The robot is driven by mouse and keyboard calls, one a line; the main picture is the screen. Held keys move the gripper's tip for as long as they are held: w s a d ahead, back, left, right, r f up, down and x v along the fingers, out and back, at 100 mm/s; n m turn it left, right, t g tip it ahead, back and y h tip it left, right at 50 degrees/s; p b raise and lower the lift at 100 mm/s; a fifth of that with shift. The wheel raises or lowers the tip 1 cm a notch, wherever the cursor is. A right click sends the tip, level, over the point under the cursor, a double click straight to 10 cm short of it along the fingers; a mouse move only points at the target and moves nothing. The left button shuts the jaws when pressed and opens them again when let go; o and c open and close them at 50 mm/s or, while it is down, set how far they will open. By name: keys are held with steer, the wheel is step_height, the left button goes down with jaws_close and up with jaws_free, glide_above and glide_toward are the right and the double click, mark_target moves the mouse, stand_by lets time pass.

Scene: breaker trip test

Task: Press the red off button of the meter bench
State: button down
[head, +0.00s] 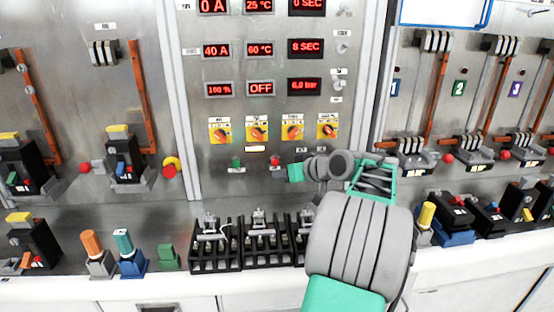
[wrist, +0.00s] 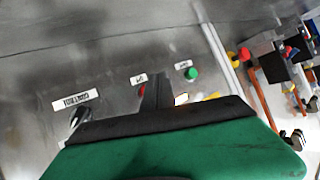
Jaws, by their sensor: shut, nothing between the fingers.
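The red off button (head: 275,161) is a small round button on the grey meter bench panel (head: 216,188), below the row of yellow rotary switches. A green button (head: 236,162) sits to its left. My gripper (head: 281,172) is shut and empty, just below and right of the red button in the head view. In the wrist view, the fingers (wrist: 157,88) cover most of the red button (wrist: 141,91), with only a red sliver showing. The green button (wrist: 191,74) is in full view there. I cannot tell whether the fingertips touch the red button.
Red-lit displays (head: 261,88) and yellow rotary switches (head: 257,131) are above the buttons. Black breaker units (head: 215,246) stand on the ledge below. A black knob (wrist: 80,116) beside a label is close to my gripper in the wrist view.

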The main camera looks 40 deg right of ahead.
mark_target(275, 162)
steer(key=shift+w+d+p, duration=0.25)
steer(key=shift+w+d, duration=0.2)
steer(key=shift+w, duration=0.2)
steer(key=shift+w+d+p, duration=0.2)
steer(key=shift+w+d, duration=0.2)
steer(key=shift+w, duration=0.2)
stand_by(1.1)
steer(key=shift+w+d, duration=0.2)
steer(key=shift+w, duration=0.2)
steer(key=shift+w+d+p, duration=0.3)
steer(key=shift+w+p, duration=0.1)
steer(key=shift+p, duration=0.05)
stand_by(0.5)
stand_by(0.4)
steer(key=shift+s+a+b, duration=0.5)
steer(key=shift+s+b, duration=0.05)
steer(key=shift+s, duration=0.2)
